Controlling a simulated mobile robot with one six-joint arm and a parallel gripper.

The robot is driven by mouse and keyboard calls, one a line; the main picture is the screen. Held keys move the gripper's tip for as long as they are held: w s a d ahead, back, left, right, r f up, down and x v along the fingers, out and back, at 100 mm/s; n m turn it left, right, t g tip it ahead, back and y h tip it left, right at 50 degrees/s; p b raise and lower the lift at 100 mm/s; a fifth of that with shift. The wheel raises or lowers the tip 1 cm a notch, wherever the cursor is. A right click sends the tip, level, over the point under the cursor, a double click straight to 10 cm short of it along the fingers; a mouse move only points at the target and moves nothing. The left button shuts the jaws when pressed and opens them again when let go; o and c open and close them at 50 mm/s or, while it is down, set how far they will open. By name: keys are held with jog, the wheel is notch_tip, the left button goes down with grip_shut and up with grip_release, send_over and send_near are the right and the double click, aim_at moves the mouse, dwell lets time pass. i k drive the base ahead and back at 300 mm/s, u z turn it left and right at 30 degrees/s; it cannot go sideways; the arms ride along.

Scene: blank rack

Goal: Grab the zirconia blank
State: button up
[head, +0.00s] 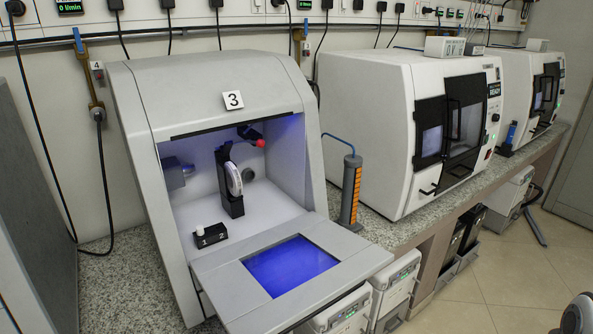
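A white disc (234,178), which looks like the zirconia blank, stands upright and nearly edge-on in a black holder (225,170). Both are inside the open milling machine marked 3 (215,85). The machine's front door is folded down, with a blue-lit window (290,265). I cannot see my gripper in this view.
Inside the chamber are a small black block marked 1 and 2 (211,236), a red ball (260,143) on a dark arm, and a grey spindle (172,172). An orange-and-grey cylinder (351,190) stands right of the machine. Closed machines (405,130) stand further right.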

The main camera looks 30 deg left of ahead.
aim_at(233, 179)
jog(key=u, duration=1.55)
